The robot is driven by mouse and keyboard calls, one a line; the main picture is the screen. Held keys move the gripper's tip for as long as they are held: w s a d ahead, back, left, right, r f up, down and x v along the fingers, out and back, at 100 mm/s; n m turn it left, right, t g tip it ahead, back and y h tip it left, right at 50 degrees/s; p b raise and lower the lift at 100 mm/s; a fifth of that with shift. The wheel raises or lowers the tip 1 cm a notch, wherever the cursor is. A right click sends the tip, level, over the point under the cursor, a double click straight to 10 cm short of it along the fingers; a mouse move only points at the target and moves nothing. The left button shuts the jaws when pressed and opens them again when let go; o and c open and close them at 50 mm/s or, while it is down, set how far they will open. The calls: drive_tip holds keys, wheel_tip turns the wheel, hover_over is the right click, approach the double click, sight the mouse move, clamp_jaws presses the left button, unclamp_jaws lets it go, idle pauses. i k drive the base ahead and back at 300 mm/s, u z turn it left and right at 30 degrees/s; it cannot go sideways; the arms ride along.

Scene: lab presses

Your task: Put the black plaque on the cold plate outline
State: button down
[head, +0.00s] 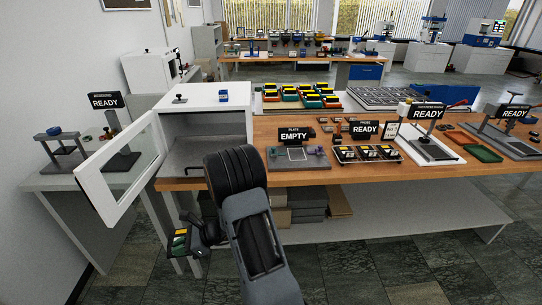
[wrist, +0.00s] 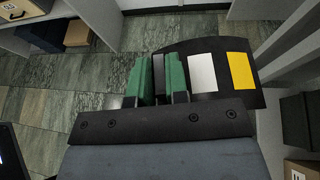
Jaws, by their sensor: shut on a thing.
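My gripper (head: 183,243) is low at the left in the head view, beside the wooden bench's front edge and below its top. In the wrist view its green fingers (wrist: 158,78) are shut on the black plaque (wrist: 205,45), a flat black piece with a silver and a yellow patch. The plaque sticks out to the right of the fingers, held over the floor.
A white chamber (head: 205,110) stands on the bench's left end, its glazed door (head: 122,168) swung open toward me. A lower shelf (head: 400,226) runs under the bench.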

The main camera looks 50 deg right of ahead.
sight(296, 154)
drive_tip(key=u, duration=2)
drive_tip(key=k, duration=1.45)
drive_tip(key=z, duration=2.35)
